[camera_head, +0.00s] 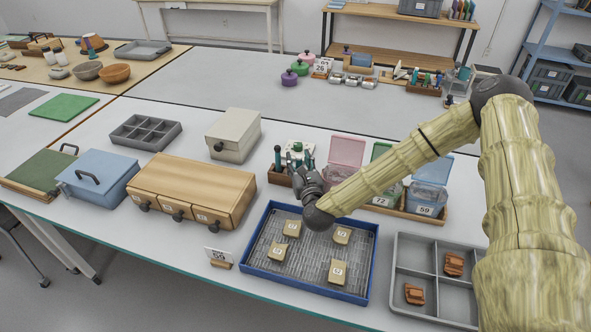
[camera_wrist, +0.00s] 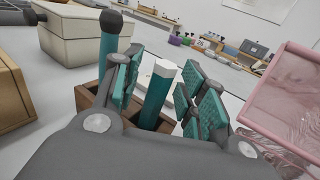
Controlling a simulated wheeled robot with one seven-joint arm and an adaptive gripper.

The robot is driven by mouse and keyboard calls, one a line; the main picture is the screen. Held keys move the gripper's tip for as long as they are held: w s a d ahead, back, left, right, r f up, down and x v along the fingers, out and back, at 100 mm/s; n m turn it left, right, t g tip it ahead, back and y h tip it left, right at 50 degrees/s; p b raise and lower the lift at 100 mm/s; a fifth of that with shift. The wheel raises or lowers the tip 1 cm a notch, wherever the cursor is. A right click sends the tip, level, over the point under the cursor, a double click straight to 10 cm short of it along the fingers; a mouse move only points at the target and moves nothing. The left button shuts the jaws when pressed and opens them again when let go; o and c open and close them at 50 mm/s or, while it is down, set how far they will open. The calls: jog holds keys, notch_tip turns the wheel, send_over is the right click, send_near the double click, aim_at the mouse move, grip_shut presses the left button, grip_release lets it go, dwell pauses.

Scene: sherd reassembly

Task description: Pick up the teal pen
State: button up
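A teal pen with a pale, flat-topped end (camera_wrist: 157,95) stands slightly tilted in a brown wooden holder (camera_wrist: 90,97). My gripper (camera_wrist: 163,80) is open, with its teal-padded fingers on either side of this pen; a gap shows, and I see no clear grip. A second teal stick with a round dark top (camera_wrist: 107,48) stands left of the fingers. In the head view my gripper (camera_head: 303,172) is low by the holder (camera_head: 279,177), where teal sticks show, partly hidden by the gripper. The pen's lower end is hidden in the holder.
A pink open-lidded box (camera_head: 345,155) stands close on the right, also in the wrist view (camera_wrist: 285,100). A cream box (camera_head: 232,136) and wooden drawers (camera_head: 190,187) stand left. A blue-rimmed tray (camera_head: 262,272) with several numbered blocks lies in front.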

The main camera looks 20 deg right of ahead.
grip_shut()
jog(key=shift+r, duration=0.15)
